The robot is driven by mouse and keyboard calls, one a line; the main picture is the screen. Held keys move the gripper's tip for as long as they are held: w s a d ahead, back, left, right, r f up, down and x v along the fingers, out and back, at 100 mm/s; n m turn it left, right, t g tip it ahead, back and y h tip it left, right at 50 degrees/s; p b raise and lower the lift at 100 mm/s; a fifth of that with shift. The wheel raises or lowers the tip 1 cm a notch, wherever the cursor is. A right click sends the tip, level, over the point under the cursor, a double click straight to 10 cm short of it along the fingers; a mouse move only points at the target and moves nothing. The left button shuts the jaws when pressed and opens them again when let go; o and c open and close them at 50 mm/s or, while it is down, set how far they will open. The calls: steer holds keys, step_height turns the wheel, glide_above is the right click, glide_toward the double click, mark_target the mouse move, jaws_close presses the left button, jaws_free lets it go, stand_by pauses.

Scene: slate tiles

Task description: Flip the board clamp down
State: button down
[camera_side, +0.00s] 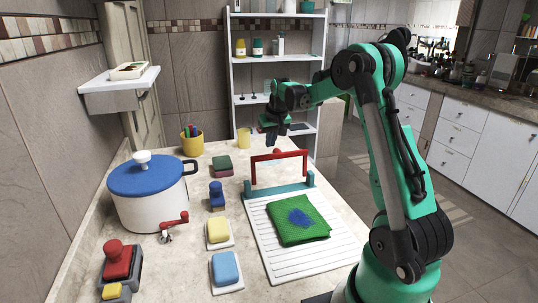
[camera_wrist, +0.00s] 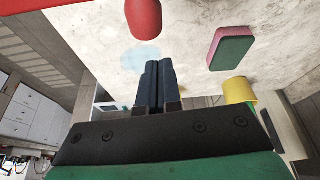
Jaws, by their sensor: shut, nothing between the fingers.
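The board clamp (camera_side: 279,168) is a red frame on a teal base bar, at the far end of the white ribbed board (camera_side: 268,253). Its red frame stands upright. A folded green cloth (camera_side: 312,232) with a blue patch lies on the board. My gripper (camera_side: 272,140) is just above and beyond the clamp's top bar, apart from it as far as I can tell. In the wrist view the dark fingers (camera_wrist: 156,82) are together and empty. A rounded red knob (camera_wrist: 143,18), seemingly the clamp's, shows ahead of them.
A blue-lidded pot (camera_side: 148,190) stands at left. A sponge block (camera_side: 222,166), a yellow pen cup (camera_side: 191,141), a yellow cup (camera_side: 244,137) and a blue stamp-like object (camera_side: 217,195) are left of the clamp. Yellow (camera_side: 218,232) and blue (camera_side: 226,268) sponges lie on dishes nearer.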

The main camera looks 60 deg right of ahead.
mark_target(277, 151)
steer(key=shift+s+a, duration=0.65)
steer(key=shift+s, duration=0.15)
steer(key=shift+s+a+r+t+h, duration=0.2)
steer(key=shift+s+a+t+h, duration=0.15)
steer(key=shift+t+h, duration=0.15)
steer(key=shift+s+a+r+t+h, duration=0.2)
steer(key=shift+s+a+t+h, duration=0.4)
steer(key=shift+t, duration=0.1)
steer(key=shift+s+a+r+t+h, duration=0.1)
steer(key=shift+s+a+t+h, duration=0.7)
steer(key=shift+t+h, duration=0.1)
steer(key=shift+s+a, duration=0.25)
steer(key=shift+a, duration=0.05)
steer(key=shift+s+a+f, duration=0.8)
steer(key=shift+s+a, duration=0.3)
steer(key=shift+s+a+f, duration=0.8)
steer(key=shift+s+a, duration=0.25)
steer(key=shift+s, duration=0.1)
